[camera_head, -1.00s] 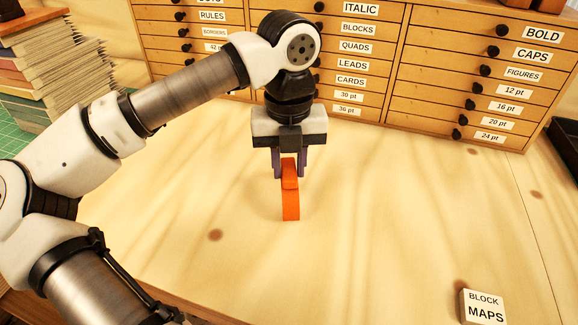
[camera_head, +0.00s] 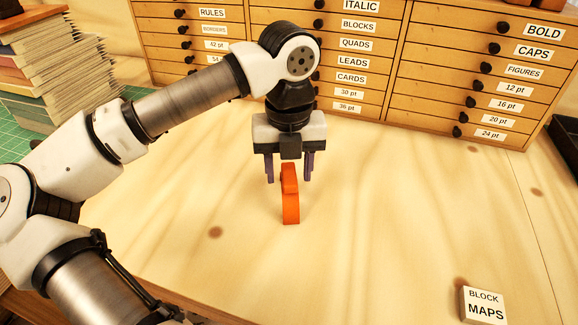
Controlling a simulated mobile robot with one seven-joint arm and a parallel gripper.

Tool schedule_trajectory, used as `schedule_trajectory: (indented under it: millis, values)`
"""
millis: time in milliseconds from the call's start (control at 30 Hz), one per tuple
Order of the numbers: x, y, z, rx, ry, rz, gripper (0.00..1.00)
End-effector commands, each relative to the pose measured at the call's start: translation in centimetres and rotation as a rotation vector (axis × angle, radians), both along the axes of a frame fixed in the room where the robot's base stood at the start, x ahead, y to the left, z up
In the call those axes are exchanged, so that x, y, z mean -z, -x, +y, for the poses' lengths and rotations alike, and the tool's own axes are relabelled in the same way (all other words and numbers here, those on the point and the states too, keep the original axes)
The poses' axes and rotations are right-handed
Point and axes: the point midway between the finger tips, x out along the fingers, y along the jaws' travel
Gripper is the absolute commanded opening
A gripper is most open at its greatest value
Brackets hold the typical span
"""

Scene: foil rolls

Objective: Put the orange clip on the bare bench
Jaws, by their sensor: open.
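The orange clip (camera_head: 290,203) stands upright on the bare wooden bench (camera_head: 400,215), near the middle of the view. My gripper (camera_head: 290,177) is just above and around the top of the clip, pointing down. Its two dark fingers are spread apart, with a gap on each side of the clip's top. The fingers do not appear to touch the clip.
A wooden cabinet (camera_head: 385,60) of labelled drawers with black knobs stands along the back. A stack of papers and books (camera_head: 75,65) stands at the far left on a green mat (camera_head: 18,143). A small white block labelled MAPS (camera_head: 484,306) sits at the front right. The bench around the clip is clear.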

Motion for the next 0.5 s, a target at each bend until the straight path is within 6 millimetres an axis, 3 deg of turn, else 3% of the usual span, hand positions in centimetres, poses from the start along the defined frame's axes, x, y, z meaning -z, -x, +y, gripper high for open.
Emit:
schedule_trajectory:
  millis: [167, 500]
  values:
    - [-1.8, -0.1, 0.0, -0.002, -0.001, -0.004, 0.48]
    - [-9.1, -0.1, 0.0, -0.003, -0.001, -0.003, 0.48]
